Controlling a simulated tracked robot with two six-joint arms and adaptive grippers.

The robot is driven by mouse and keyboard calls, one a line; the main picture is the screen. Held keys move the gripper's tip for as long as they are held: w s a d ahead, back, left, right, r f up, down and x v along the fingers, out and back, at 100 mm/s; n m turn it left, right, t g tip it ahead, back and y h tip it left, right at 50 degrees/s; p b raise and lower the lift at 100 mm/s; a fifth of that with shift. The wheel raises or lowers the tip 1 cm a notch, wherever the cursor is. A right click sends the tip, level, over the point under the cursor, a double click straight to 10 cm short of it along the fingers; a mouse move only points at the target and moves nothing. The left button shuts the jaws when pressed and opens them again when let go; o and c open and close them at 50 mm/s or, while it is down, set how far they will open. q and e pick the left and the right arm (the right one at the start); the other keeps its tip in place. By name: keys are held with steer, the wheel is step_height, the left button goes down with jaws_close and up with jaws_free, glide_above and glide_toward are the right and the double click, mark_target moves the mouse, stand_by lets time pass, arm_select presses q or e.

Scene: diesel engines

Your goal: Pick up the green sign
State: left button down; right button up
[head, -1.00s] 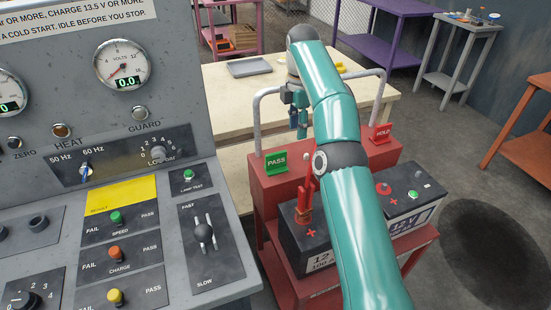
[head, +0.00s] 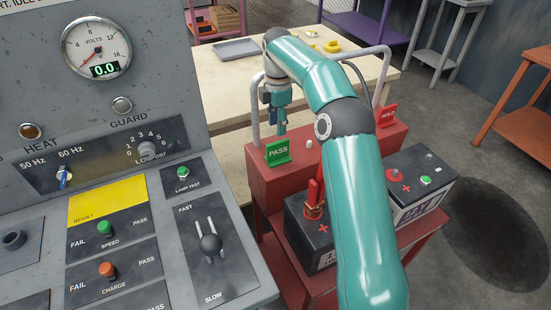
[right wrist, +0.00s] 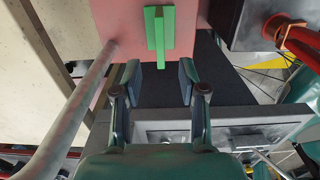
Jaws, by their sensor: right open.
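The green sign (head: 278,152) reads PASS and stands upright on the left part of the red cart's upper ledge (head: 262,180). It also shows in the right wrist view as a green T shape (right wrist: 159,28), seen from above. My right gripper (head: 280,130) is above and just behind the sign in the head view. In the right wrist view the gripper (right wrist: 160,82) is open and empty, with its fingers pointing toward the sign and a gap between them and it. My left gripper is not in view.
A grey handle rail (head: 256,112) rises close beside the gripper. A red HOLD sign (head: 387,116) stands at the ledge's right end. Batteries (head: 418,182) with red terminals sit in front. The grey test console (head: 150,180) fills the left. A beige table (head: 225,82) is behind.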

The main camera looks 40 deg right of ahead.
mark_target(277, 142)
steer(key=shift+d+f, duration=0.1)
steer(key=shift+f, duration=3.9)
steer(key=shift+c, duration=0.4)
jaws_close()
